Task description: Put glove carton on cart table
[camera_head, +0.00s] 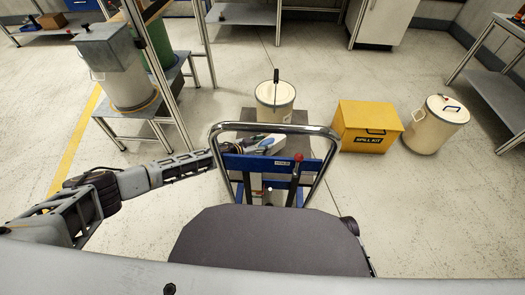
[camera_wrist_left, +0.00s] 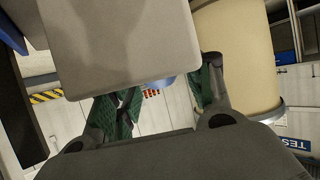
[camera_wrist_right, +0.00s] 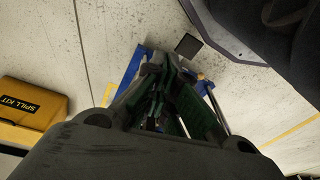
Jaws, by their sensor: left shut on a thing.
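The glove carton (camera_head: 254,146), pale with blue showing on it, is behind the cart's handle, low over the front left of the grey cart table (camera_head: 247,115). My left gripper (camera_head: 218,152) reaches it from the left and is shut on it, its fingertips partly hidden by the handle. In the left wrist view the carton (camera_wrist_left: 115,40) fills the upper middle, above the green finger pads (camera_wrist_left: 165,100). I cannot tell whether the carton touches the table. My right gripper (camera_wrist_right: 168,75) shows its pads close together over blue cart parts; whether they hold anything is unclear.
A cream drum (camera_head: 275,100) stands on the cart behind the carton. The chrome handle (camera_head: 265,127) and a red-knobbed lever (camera_head: 298,158) are in front. A yellow spill kit (camera_head: 368,127) and another drum (camera_head: 436,125) stand to the right. A bench with drums (camera_head: 120,75) is left.

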